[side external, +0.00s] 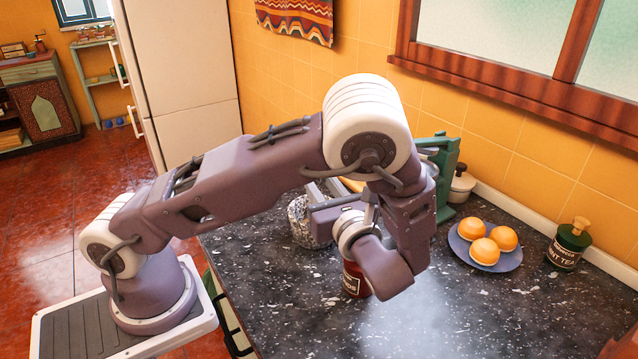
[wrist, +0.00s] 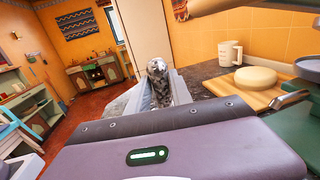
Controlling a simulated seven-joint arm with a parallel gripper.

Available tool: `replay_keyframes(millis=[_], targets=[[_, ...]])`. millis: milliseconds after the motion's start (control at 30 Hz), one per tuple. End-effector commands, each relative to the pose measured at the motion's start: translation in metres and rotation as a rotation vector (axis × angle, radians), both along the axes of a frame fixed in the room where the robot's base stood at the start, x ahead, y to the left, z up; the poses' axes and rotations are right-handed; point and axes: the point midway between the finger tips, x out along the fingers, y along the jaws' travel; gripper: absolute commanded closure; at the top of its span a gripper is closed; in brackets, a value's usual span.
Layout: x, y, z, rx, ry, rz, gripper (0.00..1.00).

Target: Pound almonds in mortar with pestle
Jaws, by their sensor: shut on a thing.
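My gripper (side external: 316,196) is over the dark counter in the side view, partly hidden by my own wrist. In the wrist view its grey fingers (wrist: 160,92) are shut on a grey speckled stone piece (wrist: 157,78), which looks like the pestle. A speckled grey stone vessel, apparently the mortar (side external: 302,226), stands on the counter just beside my gripper in the side view. Its opening is hidden. A red can (side external: 354,281) with a partly readable label ending in "DS" stands below my wrist, half covered by it. No almonds are visible.
A wooden board (wrist: 232,93) and white mug (wrist: 230,54) show in the wrist view. The front counter is clear.

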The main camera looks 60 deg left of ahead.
Motion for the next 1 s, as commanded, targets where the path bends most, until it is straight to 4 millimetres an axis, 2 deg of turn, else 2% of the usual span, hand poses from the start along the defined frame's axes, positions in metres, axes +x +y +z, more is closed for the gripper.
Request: replay_keyframes(millis=[400,667,1000], targets=[[0.000,0.000,-0.011,-0.001,0.001,0.000,1.00],[0.001,0.011,-0.001,-0.001,0.000,0.002,1.00],[0.001,0.011,0.000,0.001,0.000,0.000,1.00]])
